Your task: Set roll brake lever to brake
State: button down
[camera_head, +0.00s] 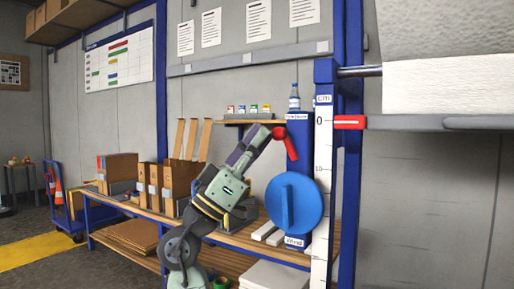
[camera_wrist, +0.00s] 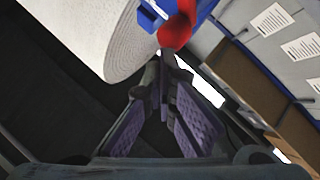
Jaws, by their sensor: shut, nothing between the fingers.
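The red lever (camera_head: 286,143) sits on a blue housing (camera_head: 300,138) with a small label above it, too small to read surely. The lever slants from upper left to lower right in the head view. Its red rounded end (camera_wrist: 174,33) shows in the wrist view, just beyond my fingertips. My gripper (camera_head: 266,132) is shut and empty, with its tips close beside the lever's upper left end. It also shows in the wrist view (camera_wrist: 165,62). I cannot tell whether the tips touch the lever.
A blue hand wheel (camera_head: 294,203) is below the lever. A white vertical scale (camera_head: 323,180) and blue post stand to the right, with a red-ended bar (camera_head: 349,122). A large white roll (camera_wrist: 95,32) is close in the wrist view. A workbench with cardboard boxes (camera_head: 118,167) stands left.

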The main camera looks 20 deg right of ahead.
jog(key=m+g+y, duration=0.2)
jog(key=m+g, duration=0.1)
jog(key=s+d+r+m+g+y, duration=0.1)
jog(key=m+g, duration=0.2)
jog(key=m, duration=0.1)
jog(key=s+d+m+g+y, duration=0.1)
jog(key=m+g+y, duration=0.1)
jog(key=m+g, duration=0.1)
jog(key=shift+s+r+m+y, duration=0.3)
jog(key=shift+r+m, duration=0.1)
jog(key=shift+m, duration=0.2)
jog(key=shift+r, duration=0.1)
